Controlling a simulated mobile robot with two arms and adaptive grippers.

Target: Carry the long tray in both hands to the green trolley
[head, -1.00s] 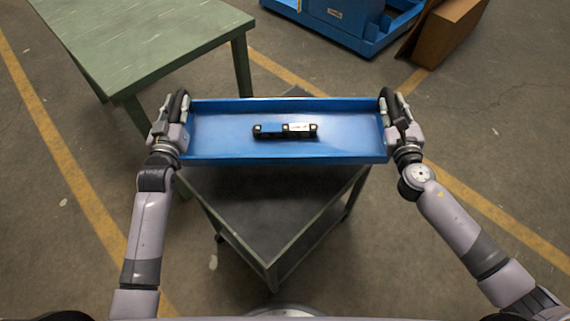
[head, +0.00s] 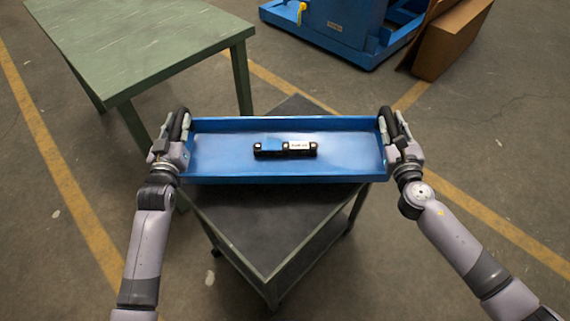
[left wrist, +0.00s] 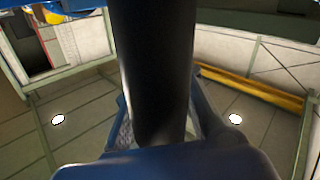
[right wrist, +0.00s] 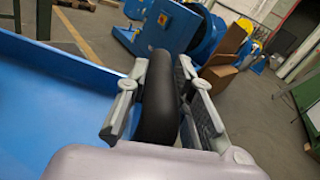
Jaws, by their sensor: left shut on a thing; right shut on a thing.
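The long blue tray (head: 230,170) is held level between my two grippers in the head view, above the dark top of the green-framed trolley (head: 265,228). A dark handle (left wrist: 155,70) fills the middle of the left wrist view.
A green table (head: 140,45) stands at the upper left, close to the trolley. A blue machine base (head: 340,35) and a brown cardboard box (head: 450,40) are at the back right. Yellow lines (head: 480,215) cross the open floor on the right.

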